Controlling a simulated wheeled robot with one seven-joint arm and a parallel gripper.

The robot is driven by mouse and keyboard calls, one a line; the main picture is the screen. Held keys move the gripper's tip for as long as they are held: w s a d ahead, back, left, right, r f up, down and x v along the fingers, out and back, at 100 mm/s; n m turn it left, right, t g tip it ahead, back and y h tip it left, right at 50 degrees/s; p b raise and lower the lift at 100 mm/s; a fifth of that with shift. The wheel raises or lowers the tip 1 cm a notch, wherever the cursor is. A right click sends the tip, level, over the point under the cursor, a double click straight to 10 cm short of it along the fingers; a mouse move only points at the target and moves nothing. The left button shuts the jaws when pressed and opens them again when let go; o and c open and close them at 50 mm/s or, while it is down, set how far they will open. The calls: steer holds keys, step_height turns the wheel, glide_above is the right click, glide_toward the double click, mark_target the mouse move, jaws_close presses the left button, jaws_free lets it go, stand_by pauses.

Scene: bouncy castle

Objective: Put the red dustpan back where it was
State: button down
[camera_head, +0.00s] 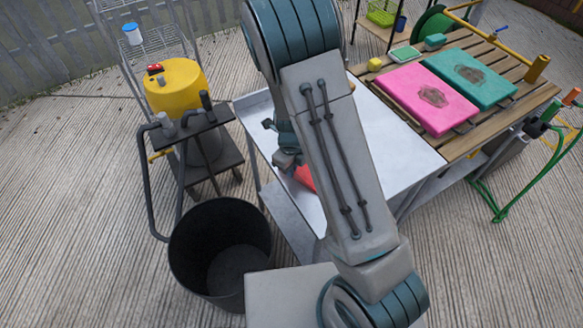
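A red piece (304,178), which looks like part of the red dustpan, shows just left of my arm, over the pale metal table (400,150). Most of it is hidden behind my arm. My gripper (290,162) is at the table's left part, right beside the red piece and partly hidden by my forearm. Its fingertips are not clear, so I cannot tell whether it is open or shut on the dustpan. I also cannot tell whether the red piece touches the table.
A black bin (190,262) stands at the lower left. Behind it are a dark stool (215,160) and a yellow-topped drum (180,82). A slatted wooden table (535,82) at the right holds pink (405,92) and teal (490,90) pads.

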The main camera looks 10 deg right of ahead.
steer(key=shift+f, duration=0.2)
steer(key=c, duration=1.6)
jaws_free()
steer(key=shift+c, duration=0.2)
steer(key=shift+r, duration=0.15)
step_height(320, 180, up, 11)
steer(key=s+d+r+n+t, duration=0.1)
steer(key=s+d+r+n, duration=0.3)
steer(key=s+r+n, duration=0.4)
steer(key=s+d+r+n+t+p, duration=0.1)
steer(key=s+r+n, duration=0.8)
steer(key=n, duration=1)
steer(key=shift+s+d+t, duration=0.35)
steer(key=shift+d+t, duration=0.15)
steer(key=shift+d, duration=0.9)
